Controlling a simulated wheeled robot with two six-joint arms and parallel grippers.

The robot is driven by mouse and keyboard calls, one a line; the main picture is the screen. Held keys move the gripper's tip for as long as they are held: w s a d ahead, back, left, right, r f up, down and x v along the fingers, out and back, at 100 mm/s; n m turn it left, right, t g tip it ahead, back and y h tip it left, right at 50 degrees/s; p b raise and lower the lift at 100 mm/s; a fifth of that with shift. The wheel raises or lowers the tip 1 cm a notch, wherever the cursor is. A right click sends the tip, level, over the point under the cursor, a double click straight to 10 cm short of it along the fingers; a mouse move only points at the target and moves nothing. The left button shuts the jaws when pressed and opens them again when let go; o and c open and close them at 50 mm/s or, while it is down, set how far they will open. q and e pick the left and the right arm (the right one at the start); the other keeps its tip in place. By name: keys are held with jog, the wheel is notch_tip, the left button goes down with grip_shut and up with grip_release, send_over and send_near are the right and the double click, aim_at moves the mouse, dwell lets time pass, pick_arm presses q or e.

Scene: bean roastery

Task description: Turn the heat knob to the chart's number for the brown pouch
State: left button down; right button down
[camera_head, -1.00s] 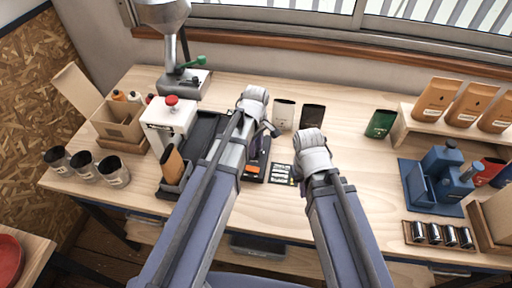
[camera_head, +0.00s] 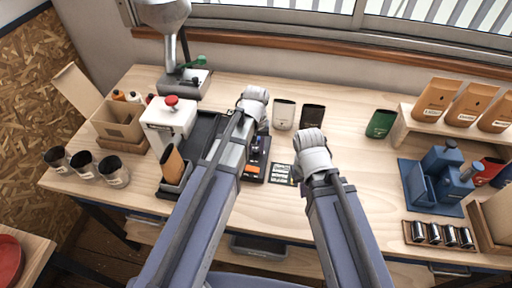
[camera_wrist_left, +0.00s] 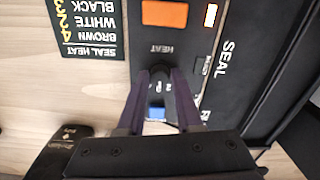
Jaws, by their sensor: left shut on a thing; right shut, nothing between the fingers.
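The heat knob (camera_wrist_left: 160,73) is dark and sits on the black sealer panel beside the HEAT label in the left wrist view. My left gripper (camera_wrist_left: 160,82) is shut on it; the fingers partly hide it, and I cannot read its setting. In the head view, my left gripper (camera_head: 258,136) is over the sealer. The chart (camera_wrist_left: 86,28) appears upside down and gives brown 4, white 2, black 3. It also shows in the head view (camera_head: 281,173). A dark pouch (camera_head: 312,117) stands behind; its brown or black colour is unclear. My right gripper (camera_head: 297,178) is shut and empty beside the chart.
An orange switch (camera_wrist_left: 165,13) is close to the knob. Bare tabletop (camera_head: 355,180) lies right of my right arm.

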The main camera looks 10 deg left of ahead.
aim_at(256, 150)
pick_arm(q)
jog(key=m, duration=0.6)
dwell(0.6)
jog(key=c, duration=0.6)
grip_release()
jog(key=shift+r, duration=0.1)
pick_arm(e)
jog(key=shift+r, duration=0.1)
pick_arm(q)
notch_tip(256, 150, up, 8)
jog(key=p, duration=0.8)
pick_arm(e)
notch_tip(256, 150, up, 8)
pick_arm(q)
jog(key=shift+f, duration=0.2)
pick_arm(e)
jog(key=shift+f, duration=0.2)
